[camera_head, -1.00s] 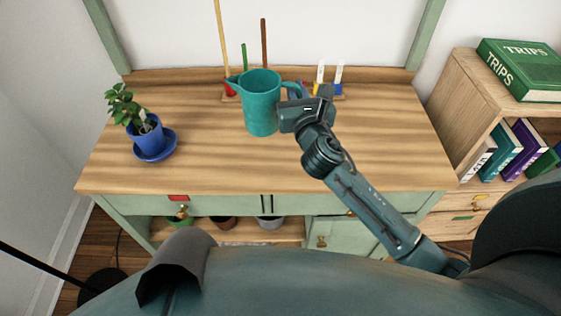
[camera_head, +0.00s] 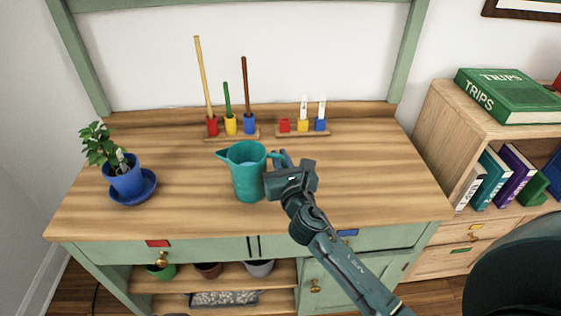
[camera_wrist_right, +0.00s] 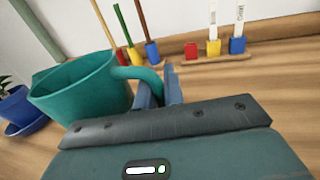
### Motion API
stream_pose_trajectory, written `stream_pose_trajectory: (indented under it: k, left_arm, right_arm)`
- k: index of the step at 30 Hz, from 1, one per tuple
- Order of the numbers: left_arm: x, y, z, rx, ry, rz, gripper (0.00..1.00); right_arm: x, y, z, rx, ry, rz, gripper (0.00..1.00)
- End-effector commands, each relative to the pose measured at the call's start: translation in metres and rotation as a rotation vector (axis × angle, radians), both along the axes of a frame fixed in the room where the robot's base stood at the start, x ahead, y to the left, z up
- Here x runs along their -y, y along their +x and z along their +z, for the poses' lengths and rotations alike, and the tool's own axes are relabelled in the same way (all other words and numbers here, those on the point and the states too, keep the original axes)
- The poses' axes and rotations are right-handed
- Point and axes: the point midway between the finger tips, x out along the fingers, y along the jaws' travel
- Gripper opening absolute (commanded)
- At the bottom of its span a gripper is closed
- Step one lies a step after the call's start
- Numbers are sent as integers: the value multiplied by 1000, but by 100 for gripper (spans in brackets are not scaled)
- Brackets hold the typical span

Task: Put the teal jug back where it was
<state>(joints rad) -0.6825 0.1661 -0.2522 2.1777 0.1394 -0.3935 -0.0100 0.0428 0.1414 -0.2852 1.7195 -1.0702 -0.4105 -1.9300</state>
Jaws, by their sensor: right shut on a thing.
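The teal jug (camera_head: 248,178) is upright at the middle of the wooden bench top (camera_head: 180,185), its spout to the left and its handle to the right. My right gripper (camera_head: 280,160) is shut on the jug's handle. In the right wrist view the gripper fingers (camera_wrist_right: 157,90) close around the handle, with the jug (camera_wrist_right: 85,92) to their left. I cannot tell whether the jug's base touches the bench top. My left gripper is not in view.
Behind the jug are a rack with long sticks in coloured holders (camera_head: 231,125) and a rack with white tags (camera_head: 303,124). A blue potted plant (camera_head: 125,180) stands at left. A bookshelf (camera_head: 445,115) with books is at right. Bench top around the jug is clear.

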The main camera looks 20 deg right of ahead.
Motion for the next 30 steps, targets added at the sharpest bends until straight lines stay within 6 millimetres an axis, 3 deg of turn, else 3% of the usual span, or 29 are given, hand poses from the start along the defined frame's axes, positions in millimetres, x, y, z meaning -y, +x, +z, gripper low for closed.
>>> stream_pose_trajectory:
  k: [7, 8, 15, 25, 30]
  left_arm:
    - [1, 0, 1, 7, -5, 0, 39]
    - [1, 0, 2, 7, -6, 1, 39]
    - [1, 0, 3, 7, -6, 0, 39]
    - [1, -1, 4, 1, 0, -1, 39]
    - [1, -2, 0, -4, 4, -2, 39]
  right_arm:
    - [0, 0, -1, 3, 2, 1, 0]
    - [0, 0, -2, 0, 0, 0, 12]
    - [0, 0, -2, 0, 0, 0, 31]
    - [0, -1, 3, 0, 0, 0, 32]
    - [-2, -28, 0, -2, 0, 2, 32]
